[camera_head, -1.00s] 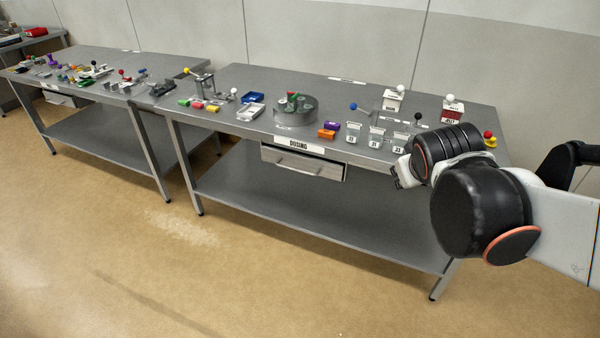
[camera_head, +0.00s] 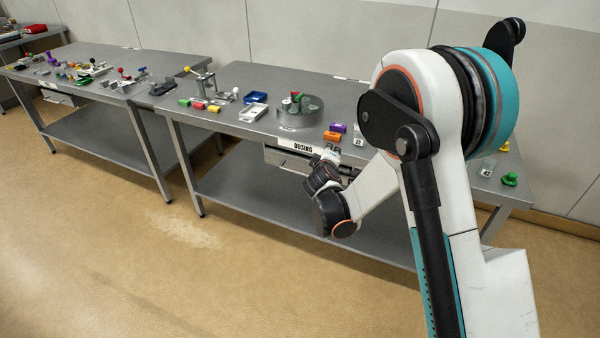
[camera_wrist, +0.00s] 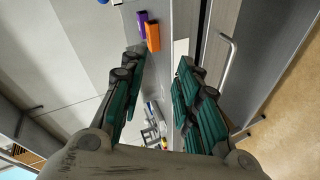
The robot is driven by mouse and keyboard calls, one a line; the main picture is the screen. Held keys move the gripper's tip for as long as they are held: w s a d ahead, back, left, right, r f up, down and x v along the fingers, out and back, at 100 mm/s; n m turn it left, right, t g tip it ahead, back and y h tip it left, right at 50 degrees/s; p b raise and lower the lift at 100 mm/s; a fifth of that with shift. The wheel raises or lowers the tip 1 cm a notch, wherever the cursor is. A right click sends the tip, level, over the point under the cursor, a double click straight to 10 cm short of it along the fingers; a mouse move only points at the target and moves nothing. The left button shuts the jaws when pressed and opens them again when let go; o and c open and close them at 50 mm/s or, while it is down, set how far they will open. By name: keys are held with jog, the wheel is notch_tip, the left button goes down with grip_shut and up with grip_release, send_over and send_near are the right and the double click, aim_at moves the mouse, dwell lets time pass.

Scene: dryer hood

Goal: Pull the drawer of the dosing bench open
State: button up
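The dosing bench (camera_head: 240,185) has a grey drawer (camera_head: 285,160) under its front edge, below the "DOSING" label (camera_head: 295,146). The drawer looks shut. My gripper (camera_head: 330,156) is at the right end of the drawer, in front of the bench edge, and covers part of the drawer front. In the wrist view, my gripper (camera_wrist: 155,70) has its teal fingers spread apart with nothing between them. The drawer's bar handle (camera_wrist: 228,65) shows to the right of the right finger, apart from it.
Purple (camera_wrist: 143,24) and orange (camera_wrist: 153,36) blocks lie on the bench top near my gripper. The floor (camera_head: 190,285) before the bench is clear. My arm hides the bench's right part.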

jog(key=w+a+f+n+t+y, duration=0.1)
jog(key=a+f+n, duration=0.2)
jog(key=a+f, duration=0.45)
jog(key=n+t+y+p, duration=0.1)
jog(key=n+p, duration=0.1)
send_near(300, 173)
jog(key=shift+w+a+f+b, duration=0.1)
jog(key=shift+w+f+b, duration=0.35)
jog(key=shift+w, duration=1.25)
jog(key=shift+w+a+f+b, duration=0.1)
jog(key=shift+w+f+b, duration=0.3)
jog(key=shift+w, duration=1.35)
jog(key=shift+w+a+f+b, duration=0.1)
jog(key=shift+w+f+b, duration=0.3)
jog(key=shift+w, duration=1.3)
jog(key=shift+r, duration=0.15)
grip_shut()
